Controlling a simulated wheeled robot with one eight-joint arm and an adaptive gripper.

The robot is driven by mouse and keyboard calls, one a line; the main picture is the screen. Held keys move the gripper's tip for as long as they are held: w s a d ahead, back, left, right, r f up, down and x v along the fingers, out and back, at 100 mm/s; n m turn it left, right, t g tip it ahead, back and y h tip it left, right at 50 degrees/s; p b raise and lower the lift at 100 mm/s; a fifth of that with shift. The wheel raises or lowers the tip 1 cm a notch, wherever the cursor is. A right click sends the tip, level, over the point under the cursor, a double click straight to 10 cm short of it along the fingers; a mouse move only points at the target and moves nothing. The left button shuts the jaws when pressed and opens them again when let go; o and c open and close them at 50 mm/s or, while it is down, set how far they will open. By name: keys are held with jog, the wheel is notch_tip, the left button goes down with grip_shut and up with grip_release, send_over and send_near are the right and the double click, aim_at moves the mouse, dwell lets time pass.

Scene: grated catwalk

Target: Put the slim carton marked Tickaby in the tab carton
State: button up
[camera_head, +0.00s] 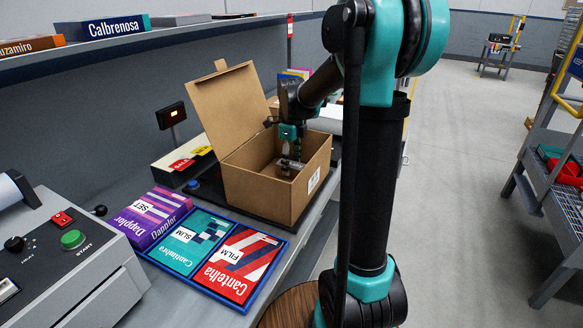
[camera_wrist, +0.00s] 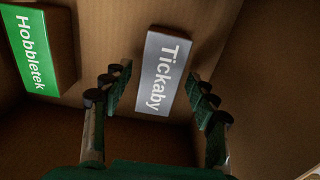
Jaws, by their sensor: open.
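The tab carton (camera_head: 262,188) is the open brown cardboard box with its flap raised at the left. My gripper (camera_head: 290,163) reaches down inside it. In the wrist view, the slim grey Tickaby carton (camera_wrist: 161,75) lies on the brown cardboard inside. My gripper (camera_wrist: 160,90) is open, with its fingers on either side of the lower part of Tickaby; gaps show on both sides. Whether the fingertips reach down to its level I cannot tell. The Tickaby carton cannot be made out in the head view.
A green Hobbletek carton (camera_wrist: 30,50) lies left of Tickaby in the box. A blue-rimmed tray (camera_head: 252,307) in front holds Dapplor, Cantimbra and Cantelha boxes. A grey machine (camera_head: 75,250) stands at left; a shelf (camera_head: 150,40) runs above. The box walls are close around my gripper.

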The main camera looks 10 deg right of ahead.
aim_at(291, 164)
notch_tip(291, 164, up, 10)
jog(key=shift+r, duration=0.25)
jog(key=shift+s, duration=0.1)
